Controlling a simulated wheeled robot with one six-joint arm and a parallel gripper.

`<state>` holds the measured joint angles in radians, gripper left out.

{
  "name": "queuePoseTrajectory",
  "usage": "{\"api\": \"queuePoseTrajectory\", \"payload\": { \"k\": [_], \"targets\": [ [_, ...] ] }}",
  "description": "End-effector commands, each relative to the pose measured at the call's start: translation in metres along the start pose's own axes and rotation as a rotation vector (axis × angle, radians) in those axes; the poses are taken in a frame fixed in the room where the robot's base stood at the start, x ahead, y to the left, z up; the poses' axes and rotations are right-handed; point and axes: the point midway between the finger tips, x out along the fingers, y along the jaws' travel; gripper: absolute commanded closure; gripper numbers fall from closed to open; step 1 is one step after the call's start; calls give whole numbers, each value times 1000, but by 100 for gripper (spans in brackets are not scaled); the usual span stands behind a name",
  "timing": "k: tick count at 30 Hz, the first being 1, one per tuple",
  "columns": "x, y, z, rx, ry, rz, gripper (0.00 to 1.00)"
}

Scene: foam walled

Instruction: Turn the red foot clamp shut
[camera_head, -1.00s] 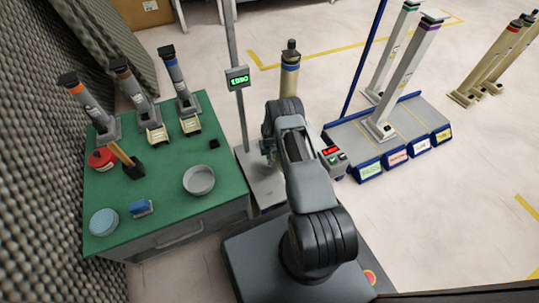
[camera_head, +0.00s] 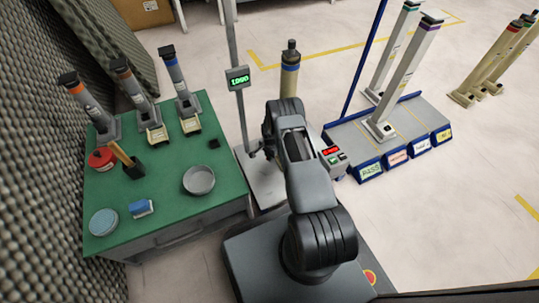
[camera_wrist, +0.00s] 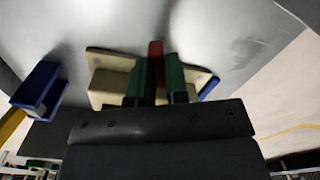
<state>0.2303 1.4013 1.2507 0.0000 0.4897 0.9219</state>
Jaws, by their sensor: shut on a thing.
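The red foot clamp (camera_wrist: 156,48) shows in the wrist view as a short red bar at the middle of a beige foot (camera_wrist: 104,80). My gripper (camera_wrist: 157,72) has its two green-faced fingers on either side of the bar and is shut on it. The lower part of the bar is hidden between the fingers. In the head view a beige post (camera_head: 290,78) with a blue band and dark top stands behind my arm. My arm hides its foot, the clamp and most of my gripper there.
A blue bracket (camera_wrist: 38,88) sits left of the foot in the wrist view. In the head view, a green-topped bench (camera_head: 165,190) with posts and dishes stands left. A blue-edged rack (camera_head: 385,140) stands right. A thin pole carries a green display (camera_head: 238,78).

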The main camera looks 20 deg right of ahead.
Motion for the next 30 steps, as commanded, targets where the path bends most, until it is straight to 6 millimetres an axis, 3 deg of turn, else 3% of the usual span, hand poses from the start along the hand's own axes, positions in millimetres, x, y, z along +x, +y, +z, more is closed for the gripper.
{"api": "queuePoseTrajectory", "payload": {
  "k": [15,30],
  "targets": [
    [0,0,1,351,-1,0,100],
    [0,0,1,439,0,0,100]
  ]
}}
